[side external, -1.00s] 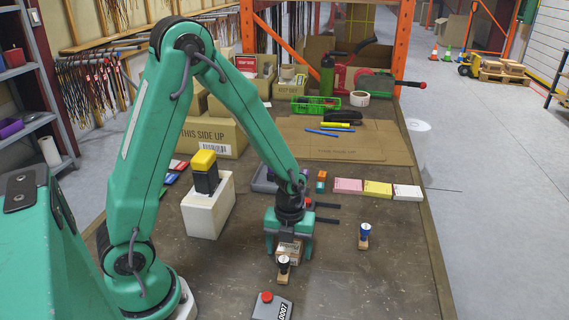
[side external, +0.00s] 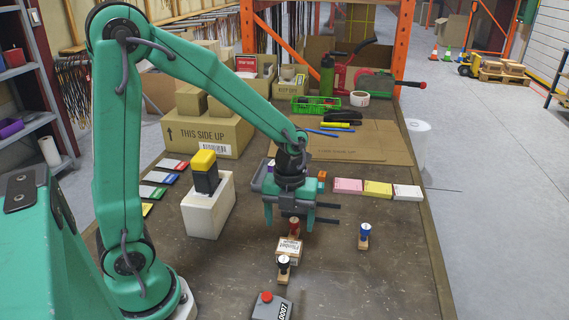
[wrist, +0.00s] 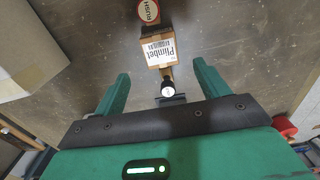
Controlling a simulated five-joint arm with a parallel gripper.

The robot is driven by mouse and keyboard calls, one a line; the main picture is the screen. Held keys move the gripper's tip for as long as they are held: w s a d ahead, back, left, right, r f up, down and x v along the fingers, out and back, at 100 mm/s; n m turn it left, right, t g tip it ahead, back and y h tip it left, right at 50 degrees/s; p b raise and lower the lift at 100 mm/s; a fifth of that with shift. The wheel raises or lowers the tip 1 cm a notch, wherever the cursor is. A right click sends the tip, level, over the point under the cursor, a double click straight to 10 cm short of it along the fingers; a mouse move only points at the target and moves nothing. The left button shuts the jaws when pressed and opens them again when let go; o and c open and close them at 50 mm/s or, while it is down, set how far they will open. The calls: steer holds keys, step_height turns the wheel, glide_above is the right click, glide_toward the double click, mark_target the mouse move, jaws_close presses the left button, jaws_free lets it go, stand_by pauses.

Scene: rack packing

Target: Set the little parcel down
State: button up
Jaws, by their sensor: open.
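The little parcel (side external: 289,250), a small brown box with a printed white label, rests on the dark tabletop. It also shows in the wrist view (wrist: 158,50), label facing up. My gripper (side external: 289,222) hangs above and slightly behind the parcel, apart from it. In the wrist view its two green fingers (wrist: 161,78) are spread wide with nothing held between them. A black-handled stamp (side external: 284,266) stands right by the parcel's near side. A red-handled stamp (side external: 294,228) stands just behind the parcel, partly under my gripper.
A blue-handled stamp (side external: 365,235) stands to the right. A grey box with a red button (side external: 268,305) is at the front. A white holder (side external: 208,207) with a yellow-and-black item stands left. Pink, yellow and white pads (side external: 377,189) lie behind. The right front tabletop is clear.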

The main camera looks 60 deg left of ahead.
steer(key=shift+r, duration=1.45)
steer(key=s+r+n+t, duration=0.2)
steer(key=s+r+n, duration=0.3)
steer(key=n, duration=0.8)
steer(key=s+r+n+t, duration=0.3)
steer(key=s+r+n, duration=0.3)
steer(key=n, duration=0.8)
steer(key=shift+a+r+t, duration=0.3)
steer(key=shift+a+r, duration=0.05)
steer(key=shift+r, duration=0.2)
